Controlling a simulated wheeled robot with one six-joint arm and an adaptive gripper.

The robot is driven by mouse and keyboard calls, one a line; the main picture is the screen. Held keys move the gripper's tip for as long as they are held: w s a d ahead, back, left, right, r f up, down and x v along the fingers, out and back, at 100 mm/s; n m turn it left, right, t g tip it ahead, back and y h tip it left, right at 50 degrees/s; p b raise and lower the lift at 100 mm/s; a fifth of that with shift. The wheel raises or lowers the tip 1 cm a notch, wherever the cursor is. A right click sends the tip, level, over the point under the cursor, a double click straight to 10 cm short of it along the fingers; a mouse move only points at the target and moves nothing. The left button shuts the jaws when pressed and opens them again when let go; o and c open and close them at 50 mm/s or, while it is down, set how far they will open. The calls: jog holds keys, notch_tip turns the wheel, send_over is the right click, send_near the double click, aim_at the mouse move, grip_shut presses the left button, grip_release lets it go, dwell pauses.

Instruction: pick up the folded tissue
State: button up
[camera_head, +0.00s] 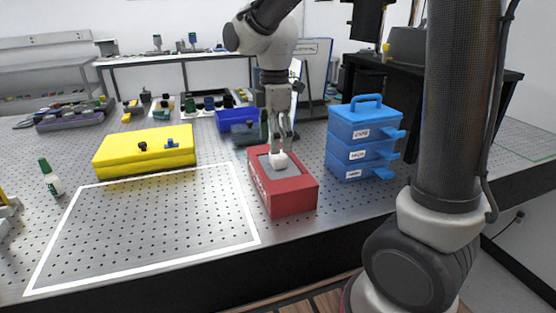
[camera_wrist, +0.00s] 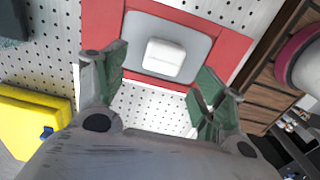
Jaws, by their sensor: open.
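The folded tissue (camera_head: 278,159) is a small white block resting on the grey top panel of a red box (camera_head: 292,197). In the wrist view the tissue (camera_wrist: 163,58) lies on the grey panel, inside the red border of the box (camera_wrist: 100,22). My gripper (camera_head: 279,143) is directly above the box, pointing down, with its fingertips close to the tissue. In the wrist view my gripper (camera_wrist: 155,88) has its two green-padded fingers spread apart, with the tissue beyond the gap between them. Nothing is held. Whether a finger touches the tissue cannot be told.
A blue stacked drawer box (camera_head: 362,140) stands close to the right of the red box. A yellow case (camera_head: 146,150) lies to the left. A white-outlined area (camera_head: 150,215) of the perforated table is clear. A blue bin (camera_head: 236,119) and a dark block stand behind.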

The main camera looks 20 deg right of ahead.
aim_at(278, 155)
jog(key=f, duration=0.5)
jog(key=shift+s+d, duration=0.15)
jog(key=shift+d, duration=0.2)
jog(key=c, duration=0.8)
jog(key=shift+c, duration=0.2)
notch_tip(278, 155, up, 10)
jog(key=shift+o, duration=1.1)
jog(key=c, duration=0.4)
jog(key=shift+f, duration=0.1)
